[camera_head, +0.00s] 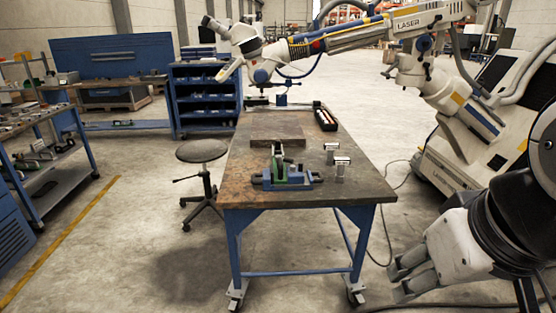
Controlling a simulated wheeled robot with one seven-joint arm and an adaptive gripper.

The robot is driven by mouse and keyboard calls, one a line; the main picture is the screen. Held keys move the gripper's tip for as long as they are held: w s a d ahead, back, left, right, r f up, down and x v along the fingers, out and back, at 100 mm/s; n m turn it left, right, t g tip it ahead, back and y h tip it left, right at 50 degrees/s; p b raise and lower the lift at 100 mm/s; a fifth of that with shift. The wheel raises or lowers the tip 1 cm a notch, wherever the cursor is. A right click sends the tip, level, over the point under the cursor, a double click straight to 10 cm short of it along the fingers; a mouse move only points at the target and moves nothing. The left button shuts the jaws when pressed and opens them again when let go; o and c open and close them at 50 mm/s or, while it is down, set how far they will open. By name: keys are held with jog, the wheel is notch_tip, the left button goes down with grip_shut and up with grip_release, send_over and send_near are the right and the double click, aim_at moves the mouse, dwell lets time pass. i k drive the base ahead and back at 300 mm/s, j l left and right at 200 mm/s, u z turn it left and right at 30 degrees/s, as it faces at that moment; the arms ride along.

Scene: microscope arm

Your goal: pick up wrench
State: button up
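I cannot make out a clear wrench in this view. A workbench (250,180) with a worn dark top and blue legs stands in the middle. A blue and green vise (287,177) sits near its front edge. Two small metallic pieces (341,165) stand to the right of the vise; they are too small to identify. My gripper (398,276) is at the lower right, in front of the bench's right side and lower than its top in the picture. It appears apart from the bench and everything on it. Its fingers point left, and their gap is unclear.
A stool (202,151) stands left. A cable (384,240) runs on the floor right of the bench.

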aim_at(341, 162)
jog(key=i+l+u, duration=0.1)
jog(key=i+l, duration=0.2)
jog(key=i+l+u, duration=0.1)
jog(key=i+l, duration=0.25)
jog(key=i+l+u, duration=0.1)
jog(key=i+l, duration=0.15)
jog(key=l, duration=0.2)
jog(key=i+l+u, duration=0.1)
jog(key=i+l, duration=0.2)
jog(key=i+l+u, duration=0.1)
jog(key=i+l, duration=0.15)
jog(key=l, duration=0.25)
jog(key=i+l+u, duration=0.1)
jog(key=i+l, duration=0.15)
jog(key=l, duration=0.2)
